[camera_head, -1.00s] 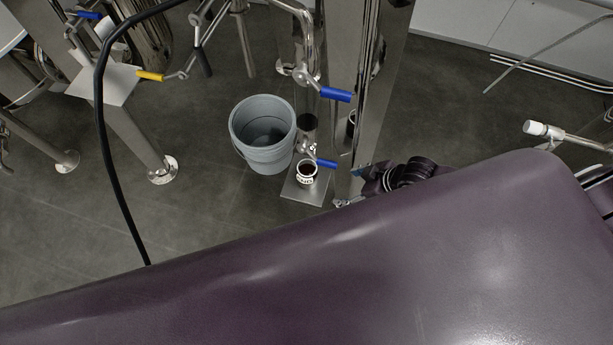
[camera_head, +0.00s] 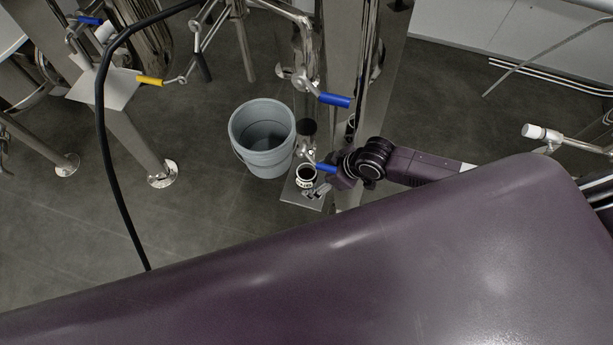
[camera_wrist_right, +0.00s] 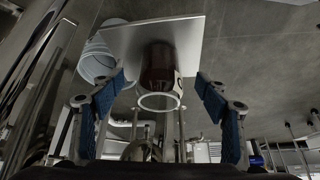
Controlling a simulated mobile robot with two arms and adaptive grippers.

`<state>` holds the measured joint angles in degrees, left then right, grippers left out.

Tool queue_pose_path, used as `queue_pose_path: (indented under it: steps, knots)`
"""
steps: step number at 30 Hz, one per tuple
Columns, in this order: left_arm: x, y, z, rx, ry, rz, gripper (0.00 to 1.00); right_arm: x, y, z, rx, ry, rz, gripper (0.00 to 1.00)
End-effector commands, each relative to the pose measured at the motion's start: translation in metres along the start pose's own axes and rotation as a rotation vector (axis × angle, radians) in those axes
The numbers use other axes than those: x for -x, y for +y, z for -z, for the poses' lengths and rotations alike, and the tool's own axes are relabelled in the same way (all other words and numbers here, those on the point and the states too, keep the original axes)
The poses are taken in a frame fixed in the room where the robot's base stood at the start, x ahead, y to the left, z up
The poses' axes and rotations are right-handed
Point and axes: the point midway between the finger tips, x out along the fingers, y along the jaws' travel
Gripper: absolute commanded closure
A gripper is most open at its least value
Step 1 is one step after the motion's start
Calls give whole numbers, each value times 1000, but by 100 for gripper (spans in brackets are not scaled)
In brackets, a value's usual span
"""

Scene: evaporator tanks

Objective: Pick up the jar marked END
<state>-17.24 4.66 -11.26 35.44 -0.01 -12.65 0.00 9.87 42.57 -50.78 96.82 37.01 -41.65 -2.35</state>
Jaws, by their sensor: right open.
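The jar (camera_head: 306,175) is small, with a dark top and a white label whose marking is too small to read. It stands upright on a small metal plate (camera_head: 295,196) under a valve with a blue handle. My right gripper (camera_head: 316,190) is at the jar's right front side in the head view. In the right wrist view the jar (camera_wrist_right: 157,66) shows dark red with a pale rim, between and beyond the open blue-padded fingers (camera_wrist_right: 160,82), with a gap on both sides. My left gripper is out of view.
A grey bucket (camera_head: 262,140) stands just left of the plate. Blue valve handles (camera_head: 335,100) and steel tank pipes rise close behind the jar. A black hose (camera_head: 104,130) hangs at the left. The floor in front of the bucket is clear.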

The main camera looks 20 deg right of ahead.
Motion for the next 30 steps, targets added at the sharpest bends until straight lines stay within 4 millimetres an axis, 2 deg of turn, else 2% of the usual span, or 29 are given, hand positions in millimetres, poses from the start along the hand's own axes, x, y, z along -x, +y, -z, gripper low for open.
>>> queue_pose_path:
  steps: [3, 12, 23, 30]
  knots:
    - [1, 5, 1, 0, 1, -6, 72, -8, 0, 12, 0, 2, 1, 32]
    - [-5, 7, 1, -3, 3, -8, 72, -49, 0, 9, -1, 1, 0, 32]
    - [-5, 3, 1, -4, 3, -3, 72, -55, 0, 9, 1, 1, 0, 32]
    - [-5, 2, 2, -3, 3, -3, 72, -55, 0, 9, 0, 1, 0, 58]
